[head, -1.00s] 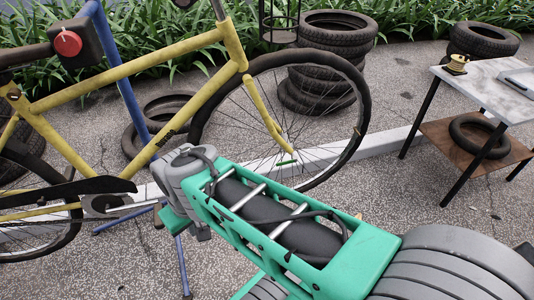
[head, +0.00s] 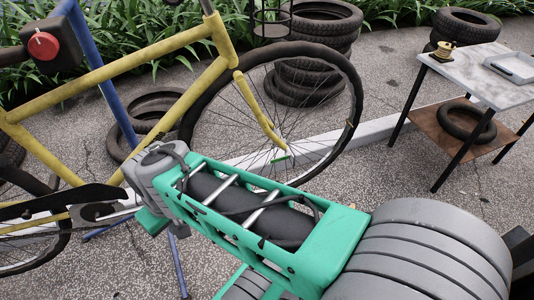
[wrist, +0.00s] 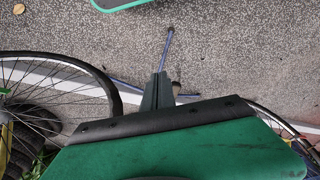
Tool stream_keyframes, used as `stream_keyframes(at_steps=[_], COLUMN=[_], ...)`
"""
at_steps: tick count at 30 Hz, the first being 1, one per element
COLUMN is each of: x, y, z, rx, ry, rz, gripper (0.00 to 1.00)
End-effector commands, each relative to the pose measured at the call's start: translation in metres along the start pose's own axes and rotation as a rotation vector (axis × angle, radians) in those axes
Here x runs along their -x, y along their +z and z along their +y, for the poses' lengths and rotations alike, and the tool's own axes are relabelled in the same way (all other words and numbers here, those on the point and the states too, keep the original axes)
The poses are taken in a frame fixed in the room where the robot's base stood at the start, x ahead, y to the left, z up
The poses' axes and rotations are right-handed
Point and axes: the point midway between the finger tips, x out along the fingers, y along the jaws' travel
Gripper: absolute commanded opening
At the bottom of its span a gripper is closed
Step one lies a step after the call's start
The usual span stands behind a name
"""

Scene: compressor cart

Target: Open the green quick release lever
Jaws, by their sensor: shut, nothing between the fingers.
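The green quick release lever (head: 279,158) is a small bright green bar at the hub of the yellow bicycle's front wheel (head: 357,100). In the wrist view a small green piece (wrist: 5,91) at the far left edge, by the wheel spokes, looks like the lever. My gripper (wrist: 159,78) shows in the wrist view as dark fingers, shut and empty, over the pavement and the blue stand legs. It is well to the right of the lever there and apart from it. In the head view my arm hides the fingers.
The bicycle's yellow frame (head: 110,68) hangs on a blue stand (head: 112,92) at the left. Stacked tires (head: 318,50) stand behind the wheel. A table (head: 470,72) with a tray (head: 512,66) is at the right. Pavement between wheel and table is clear, apart from a pale kerb.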

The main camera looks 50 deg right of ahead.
Motion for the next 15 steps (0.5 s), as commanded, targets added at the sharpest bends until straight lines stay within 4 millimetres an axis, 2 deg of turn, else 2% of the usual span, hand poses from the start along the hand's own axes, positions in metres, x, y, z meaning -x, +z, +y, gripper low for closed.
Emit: stream_keyframes(at_steps=[2,4,5,7,8,11,12,15], x=[0.001,0.004,0.006,0.012,0.016,0.027,0.032,0.042], y=[-0.002,-0.008,-0.013,-0.024,-0.029,-0.038,-0.036,-0.019], z=[0.003,0.015,0.024,0.054,0.072,0.144,0.175,0.248], rx=[-0.007,-0.034,-0.054,-0.112,-0.143,-0.255,-0.299,-0.396], ry=[0.001,0.005,0.008,0.017,0.023,0.046,0.057,0.088], rz=[0.001,0.005,0.008,0.017,0.024,0.050,0.062,0.090], gripper=[0.00,0.00,0.00,0.00,0.00,0.00,0.00,0.00])
